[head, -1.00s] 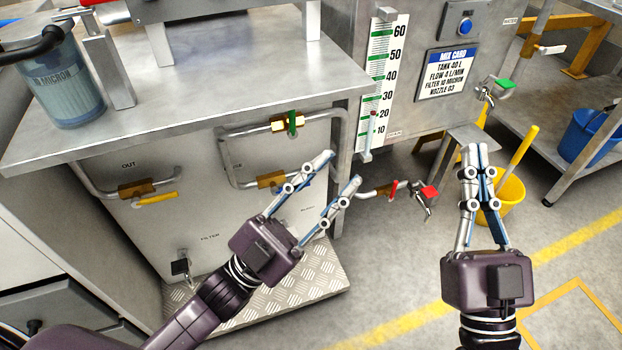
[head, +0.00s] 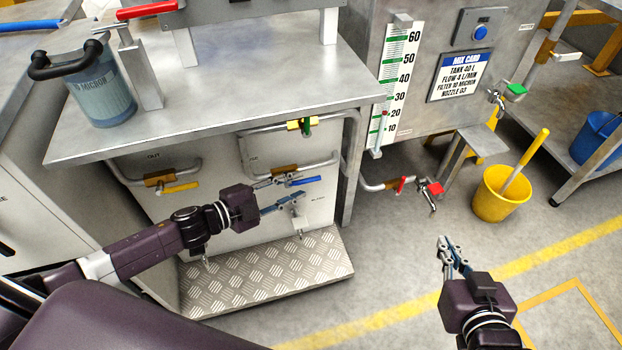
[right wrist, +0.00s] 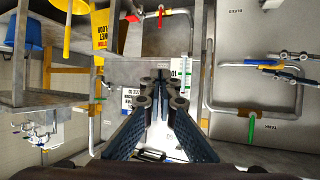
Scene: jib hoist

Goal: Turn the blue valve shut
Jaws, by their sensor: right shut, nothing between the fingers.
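The blue valve has a brass body (head: 287,170) on the lower pipe of the cabinet front. Its blue handle (head: 307,181) points right, roughly in line with the pipe. My left gripper (head: 298,189) is open at this valve, its upper finger by the handle's left part and its lower finger below. I cannot tell whether it touches. The right wrist view also shows the blue handle (right wrist: 269,67) beside the left fingers. My right gripper (head: 446,243) is shut and empty, low over the floor at the right; its closed fingers also fill the middle of the right wrist view (right wrist: 162,82).
A green-handled valve (head: 305,126) sits above the blue one, a yellow-handled valve (head: 180,188) to its left. A red-handled valve (head: 401,185) and tap are to the right. The bench top (head: 240,95) overhangs the cabinet. A tread plate (head: 260,278) lies below; a yellow bucket (head: 490,205) stands right.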

